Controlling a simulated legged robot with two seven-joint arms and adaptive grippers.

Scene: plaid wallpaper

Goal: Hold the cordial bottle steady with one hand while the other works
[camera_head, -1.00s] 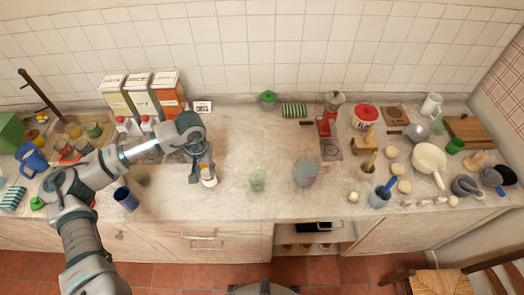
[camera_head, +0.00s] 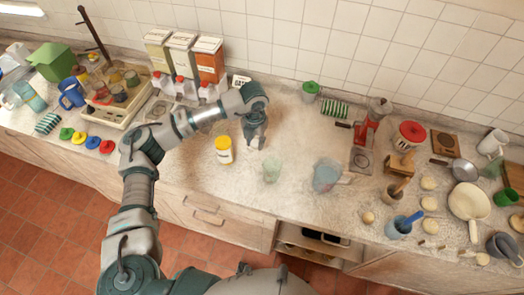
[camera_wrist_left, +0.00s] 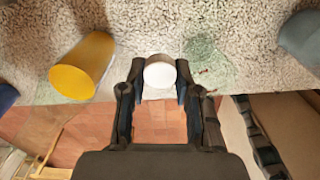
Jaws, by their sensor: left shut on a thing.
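My left gripper (camera_head: 254,143) is over the worktop, between and behind the yellow-lidded jar (camera_head: 224,150) and the pale green glass (camera_head: 271,168). In the left wrist view the gripper (camera_wrist_left: 161,88) is shut on a white round-topped thing (camera_wrist_left: 160,72). I cannot tell whether this is the cordial bottle; its body is hidden, and the head view does not show it clearly. The jar (camera_wrist_left: 82,68) shows left of the fingers and the green glass (camera_wrist_left: 207,62) right of them, both apart from the gripper. My right gripper is not in view.
A clear jug (camera_head: 327,175) stands right of the glass. A red grinder (camera_head: 370,130) and wooden tools stand farther right. Cartons (camera_head: 182,55) and red-capped bottles (camera_head: 185,88) stand at the back left.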

